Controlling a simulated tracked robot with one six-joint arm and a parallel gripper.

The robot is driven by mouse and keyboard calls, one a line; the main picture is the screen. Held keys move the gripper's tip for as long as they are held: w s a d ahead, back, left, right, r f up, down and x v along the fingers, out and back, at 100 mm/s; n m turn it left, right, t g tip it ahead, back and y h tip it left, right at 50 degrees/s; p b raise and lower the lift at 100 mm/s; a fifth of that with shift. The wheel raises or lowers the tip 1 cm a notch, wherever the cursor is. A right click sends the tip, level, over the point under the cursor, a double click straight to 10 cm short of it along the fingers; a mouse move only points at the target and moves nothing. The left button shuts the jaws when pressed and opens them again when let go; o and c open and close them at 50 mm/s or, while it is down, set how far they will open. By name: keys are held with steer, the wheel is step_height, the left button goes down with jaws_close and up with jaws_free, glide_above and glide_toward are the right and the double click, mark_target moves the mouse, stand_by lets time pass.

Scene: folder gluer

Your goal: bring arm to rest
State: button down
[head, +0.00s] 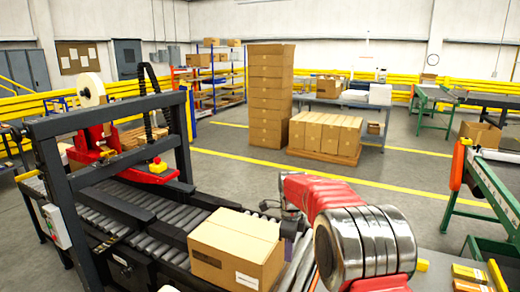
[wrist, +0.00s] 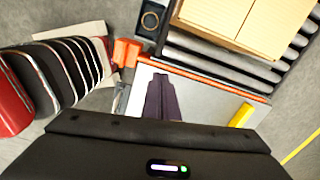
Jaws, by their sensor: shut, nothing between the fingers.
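My arm is red with banded silver joints and is folded in the lower right of the head view. My gripper (wrist: 161,97) shows in the wrist view as two dark fingers pressed together, with nothing between them. The fingers point over a pale flat surface with an orange edge. In the head view the fingers cannot be made out clearly near the bent wrist. A closed cardboard box (head: 235,248) sits on the roller conveyor (head: 190,212), left of my wrist. The box also shows in the wrist view (wrist: 240,22), apart from the fingers.
A dark frame (head: 110,103) with a red tape unit (head: 98,145) spans the conveyor at left. Stacked cartons (head: 270,95) and a loaded pallet (head: 325,155) stand beyond. A green-framed conveyor (head: 490,190) is at right. Grey floor between is open.

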steer(key=s+d+r+n+t, duration=0.1)
steer(key=s+d+r+n, duration=0.1)
steer(key=s+r+n, duration=0.2)
steer(key=s+d+r+n+t, duration=0.2)
steer(key=s+r+n, duration=0.3)
steer(key=s, duration=1.6)
steer(key=s+d+r+n+t, duration=0.2)
steer(key=s+r+n, duration=0.3)
steer(key=s+n, duration=0.7)
steer(key=shift+s+d, duration=0.25)
steer(key=shift+s, duration=0.25)
